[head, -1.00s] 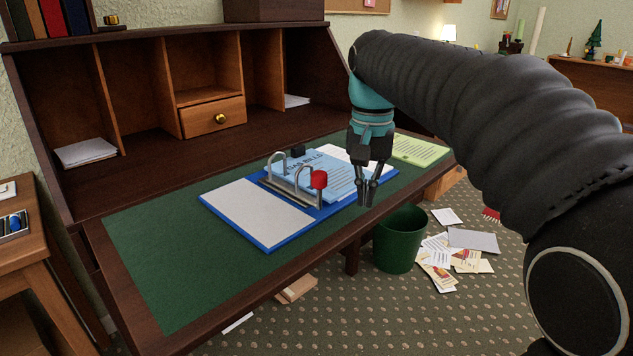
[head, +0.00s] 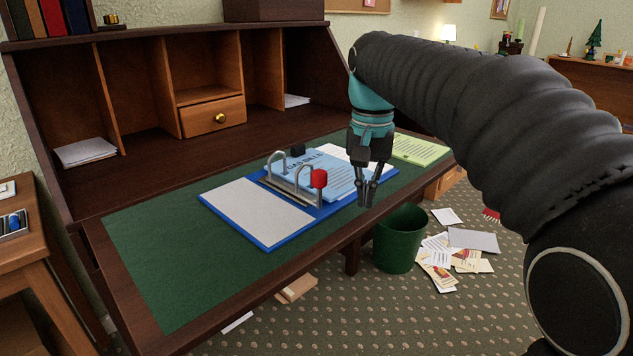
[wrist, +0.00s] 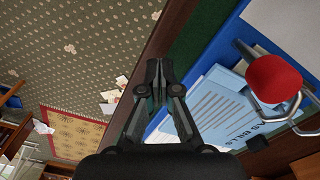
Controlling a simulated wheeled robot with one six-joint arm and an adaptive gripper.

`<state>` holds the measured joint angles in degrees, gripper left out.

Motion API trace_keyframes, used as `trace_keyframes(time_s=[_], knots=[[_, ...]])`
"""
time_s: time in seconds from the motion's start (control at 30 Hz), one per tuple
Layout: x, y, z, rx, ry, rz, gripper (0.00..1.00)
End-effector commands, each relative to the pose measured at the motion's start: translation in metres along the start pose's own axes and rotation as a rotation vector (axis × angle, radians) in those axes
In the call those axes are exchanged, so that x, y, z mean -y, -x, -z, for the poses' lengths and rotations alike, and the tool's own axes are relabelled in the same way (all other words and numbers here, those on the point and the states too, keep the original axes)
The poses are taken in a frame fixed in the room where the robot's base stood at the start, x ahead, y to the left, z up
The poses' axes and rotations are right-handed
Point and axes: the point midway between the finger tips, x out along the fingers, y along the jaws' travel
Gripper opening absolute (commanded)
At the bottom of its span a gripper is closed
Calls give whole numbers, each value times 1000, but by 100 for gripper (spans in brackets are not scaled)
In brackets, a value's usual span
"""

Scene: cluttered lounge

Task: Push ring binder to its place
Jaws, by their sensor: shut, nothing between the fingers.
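The blue ring binder (head: 262,235) lies open on the green desk top (head: 150,262). Its metal rings stand up, with a red knob (head: 319,178) on the near one. A blue sheet headed "GAS BILLS" (head: 322,172) lies on its right half. My gripper (head: 368,200) points down at the binder's right end, by the desk's front edge, its fingers shut and empty. In the wrist view my gripper (wrist: 160,68) is left of the binder (wrist: 222,48), over the desk edge. Whether the fingers touch the binder cannot be told.
A green sheet (head: 420,150) lies at the desk's right end. A green waste bin (head: 398,240) stands on the floor below my gripper, with scattered papers (head: 455,258) beside it. The desk top left of the binder is clear. Cubbyholes with a small drawer (head: 212,117) rise behind.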

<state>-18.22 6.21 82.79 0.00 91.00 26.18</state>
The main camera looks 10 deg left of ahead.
Motion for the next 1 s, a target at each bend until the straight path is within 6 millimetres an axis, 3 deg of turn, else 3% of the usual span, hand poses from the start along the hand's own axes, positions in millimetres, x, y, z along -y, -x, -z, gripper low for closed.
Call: trace_keyframes(time_s=[1.0], knots=[[0,-23,0,0,0,0,0]])
